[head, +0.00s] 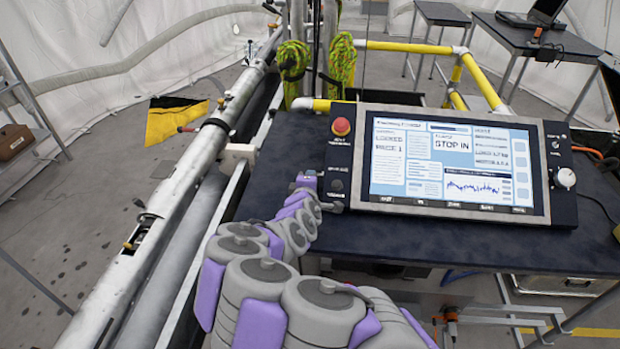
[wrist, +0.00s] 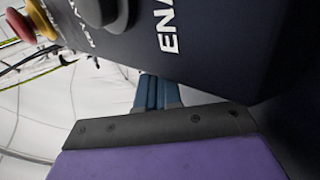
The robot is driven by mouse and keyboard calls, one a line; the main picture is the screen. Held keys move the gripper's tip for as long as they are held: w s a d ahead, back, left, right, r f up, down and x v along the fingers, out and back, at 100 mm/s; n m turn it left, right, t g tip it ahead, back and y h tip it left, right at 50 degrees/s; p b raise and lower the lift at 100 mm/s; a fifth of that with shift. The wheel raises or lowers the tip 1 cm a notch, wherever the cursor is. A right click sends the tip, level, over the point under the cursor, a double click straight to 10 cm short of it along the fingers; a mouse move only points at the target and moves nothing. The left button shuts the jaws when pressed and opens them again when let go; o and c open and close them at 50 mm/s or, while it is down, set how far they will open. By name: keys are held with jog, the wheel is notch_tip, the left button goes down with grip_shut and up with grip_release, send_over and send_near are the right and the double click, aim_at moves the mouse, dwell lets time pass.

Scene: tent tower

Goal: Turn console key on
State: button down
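The console (head: 455,165) stands on a dark table, with a lit screen and a control strip along its left side. My gripper (head: 333,206) is at the lower left corner of that strip. In the wrist view, its two blue fingers (wrist: 158,92) lie close side by side, with no clear gap between them. Their tips are hidden by the edge of the dark console panel (wrist: 200,50), which carries white letters reading "ENA". A round dark switch (head: 337,185) shows on the strip just above my fingertips. I cannot make out the key or tell whether the fingers touch it.
A red stop button (head: 341,126) on a yellow base sits at the top of the strip. A white knob (head: 565,178) is on the console's right side. The dark tabletop (head: 270,175) left of the console is clear. Yellow railings (head: 410,47) stand behind.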

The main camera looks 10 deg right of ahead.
jog(key=shift+f, duration=0.2)
dwell(0.3)
jog(key=c, duration=1.3)
grip_release()
jog(key=shift+a, duration=0.15)
jog(key=shift+r, duration=0.1)
jog(key=shift+s, duration=0.1)
